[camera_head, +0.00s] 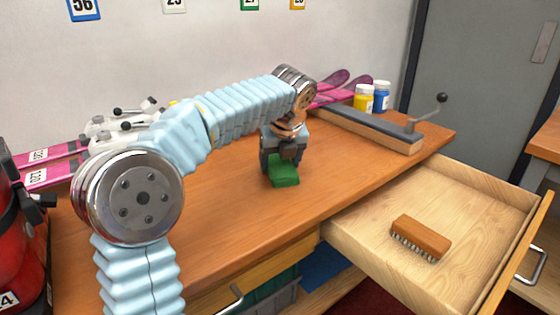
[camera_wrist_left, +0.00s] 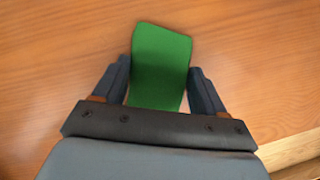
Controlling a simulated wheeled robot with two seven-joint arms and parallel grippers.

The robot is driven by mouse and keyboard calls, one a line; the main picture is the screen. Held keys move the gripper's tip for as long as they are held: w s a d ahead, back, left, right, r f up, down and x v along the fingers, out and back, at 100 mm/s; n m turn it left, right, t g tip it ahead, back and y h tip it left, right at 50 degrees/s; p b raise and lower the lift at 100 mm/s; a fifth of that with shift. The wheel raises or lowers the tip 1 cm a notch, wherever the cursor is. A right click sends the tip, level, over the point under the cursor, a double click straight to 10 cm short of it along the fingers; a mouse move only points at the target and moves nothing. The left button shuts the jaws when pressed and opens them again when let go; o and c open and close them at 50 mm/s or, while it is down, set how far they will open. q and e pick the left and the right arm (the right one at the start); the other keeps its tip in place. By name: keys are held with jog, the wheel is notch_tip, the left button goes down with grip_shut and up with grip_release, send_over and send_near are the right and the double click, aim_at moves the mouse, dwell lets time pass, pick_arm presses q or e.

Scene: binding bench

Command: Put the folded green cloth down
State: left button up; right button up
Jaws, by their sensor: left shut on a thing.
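The folded green cloth (camera_head: 285,178) is between the fingers of my left gripper (camera_head: 282,163), over the middle of the wooden bench top (camera_head: 235,205). In the left wrist view the green cloth (camera_wrist_left: 160,62) sticks out beyond the two dark fingers of the left gripper (camera_wrist_left: 160,88), which is shut on it. The cloth is at or very close to the bench surface; I cannot tell whether it touches. My right gripper is not in either view.
An open drawer (camera_head: 370,225) at the right front holds a wooden brush (camera_head: 421,237). A long clamp bar (camera_head: 370,130), a yellow jar (camera_head: 363,98) and a blue jar (camera_head: 381,97) stand at the back right. Pink skis (camera_head: 50,176) lie at the left. Bench around the cloth is clear.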

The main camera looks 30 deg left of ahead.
pick_arm(q)
jog(key=shift+f, duration=0.1)
jog(key=o, duration=1)
jog(key=shift+o, duration=0.2)
